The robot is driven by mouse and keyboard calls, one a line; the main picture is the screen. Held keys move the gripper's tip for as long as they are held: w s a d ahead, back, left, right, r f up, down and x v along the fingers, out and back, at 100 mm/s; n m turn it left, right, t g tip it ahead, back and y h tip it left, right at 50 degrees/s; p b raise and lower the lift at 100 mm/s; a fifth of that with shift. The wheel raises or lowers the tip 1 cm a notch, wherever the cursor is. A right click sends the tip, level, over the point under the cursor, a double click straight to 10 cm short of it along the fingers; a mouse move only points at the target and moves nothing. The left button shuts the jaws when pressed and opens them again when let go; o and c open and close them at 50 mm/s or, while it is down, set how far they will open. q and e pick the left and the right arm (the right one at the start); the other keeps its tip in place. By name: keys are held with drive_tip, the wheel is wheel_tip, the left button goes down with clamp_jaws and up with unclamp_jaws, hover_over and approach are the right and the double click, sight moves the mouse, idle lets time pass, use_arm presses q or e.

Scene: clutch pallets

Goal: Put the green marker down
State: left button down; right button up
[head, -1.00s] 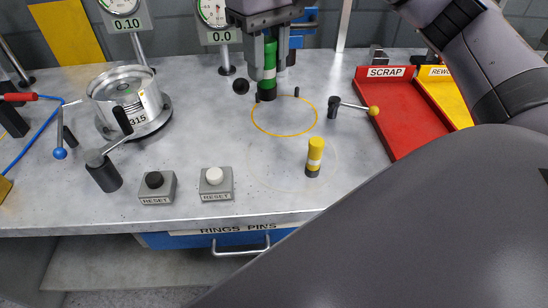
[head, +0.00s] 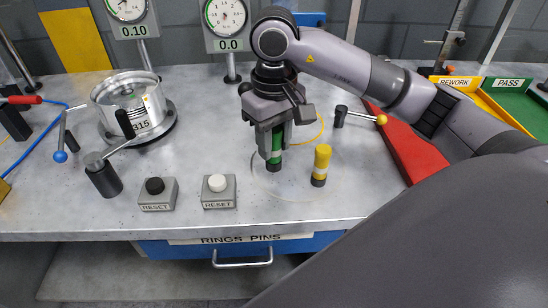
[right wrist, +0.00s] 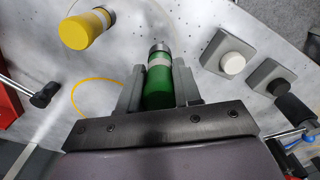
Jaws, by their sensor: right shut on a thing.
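The green marker (head: 274,152) is a green cylinder with a pale band and a dark end. My right gripper (head: 272,140) is shut on it and holds it upright. Its lower end is at or just above the bench top beside the yellow marker; I cannot tell whether it touches. In the right wrist view the green marker (right wrist: 161,85) sits between the two fingers of my right gripper (right wrist: 160,88). The yellow marker (head: 321,164) stands upright to its right, and shows in the right wrist view (right wrist: 82,31). My left gripper is not in view.
A yellow circle (head: 321,128) is drawn on the bench behind the gripper. Two reset buttons (head: 157,193) (head: 218,190) stand to the left. A metal housing (head: 130,105) sits on a fixture farther left.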

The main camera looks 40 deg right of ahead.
sight(274, 157)
drive_tip(key=shift+f, duration=2.2)
drive_tip(key=shift+f, duration=0.15)
drive_tip(key=o, duration=1)
drive_tip(key=shift+o, duration=0.2)
drive_tip(key=shift+r+p, duration=0.3)
drive_tip(key=shift+p, duration=0.05)
wheel_tip(274, 157, up, 12)
drive_tip(key=shift+f, duration=0.1)
